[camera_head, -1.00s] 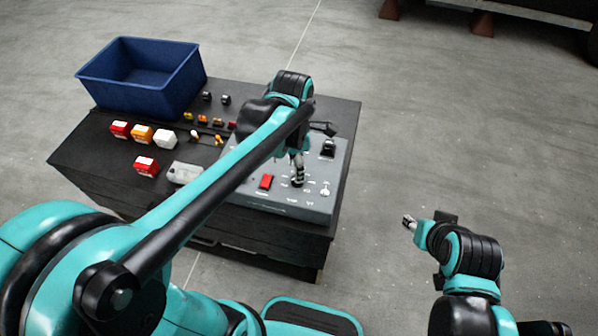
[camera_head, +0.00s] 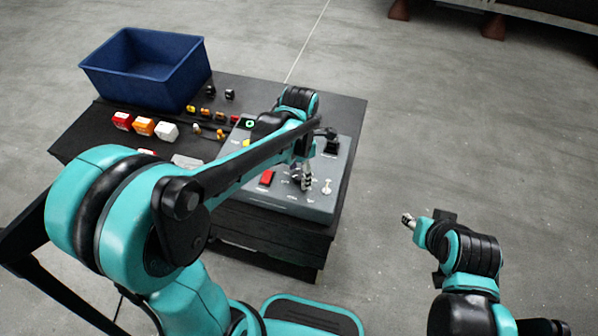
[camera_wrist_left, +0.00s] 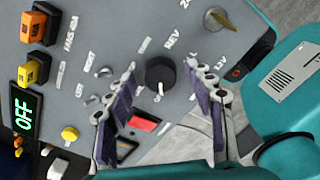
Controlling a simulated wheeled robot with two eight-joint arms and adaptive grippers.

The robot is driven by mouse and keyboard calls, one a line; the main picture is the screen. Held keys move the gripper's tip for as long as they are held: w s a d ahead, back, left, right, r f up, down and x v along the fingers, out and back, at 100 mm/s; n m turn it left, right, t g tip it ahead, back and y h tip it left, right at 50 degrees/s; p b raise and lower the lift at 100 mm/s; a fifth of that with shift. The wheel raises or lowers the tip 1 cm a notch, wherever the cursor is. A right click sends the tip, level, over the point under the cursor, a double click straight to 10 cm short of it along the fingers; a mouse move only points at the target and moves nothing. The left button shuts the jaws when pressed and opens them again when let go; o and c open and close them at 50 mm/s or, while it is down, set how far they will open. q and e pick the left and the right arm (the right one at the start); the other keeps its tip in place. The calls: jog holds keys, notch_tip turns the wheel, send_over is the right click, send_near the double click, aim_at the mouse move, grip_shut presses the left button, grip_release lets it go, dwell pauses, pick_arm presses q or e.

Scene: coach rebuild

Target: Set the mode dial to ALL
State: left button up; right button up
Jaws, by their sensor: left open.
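The mode dial appears to be the black round knob (camera_wrist_left: 160,74) on the grey control panel (camera_wrist_left: 120,22). A white pointer mark shows on its lower edge in the left wrist view. Lettering surrounds it; REV is readable above right, but ALL is not clearly readable. My left gripper (camera_wrist_left: 160,78) is open, with one finger on each side of the knob. I cannot tell whether the fingertips are level with it or above it. In the head view, my left gripper (camera_head: 304,184) points down over the panel and partly hides the knob. My right gripper (camera_head: 407,219) is off the panel's right side.
A lit green OFF display (camera_wrist_left: 27,112), a red rocker switch (camera_wrist_left: 144,124) and a key-like switch (camera_wrist_left: 216,20) are on the panel. A blue bin (camera_head: 145,72) stands on the black bench (camera_head: 340,104), with several coloured blocks in front.

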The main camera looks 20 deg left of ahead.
pick_arm(q)
jog(key=c, duration=1.2)
jog(key=shift+o, duration=0.2)
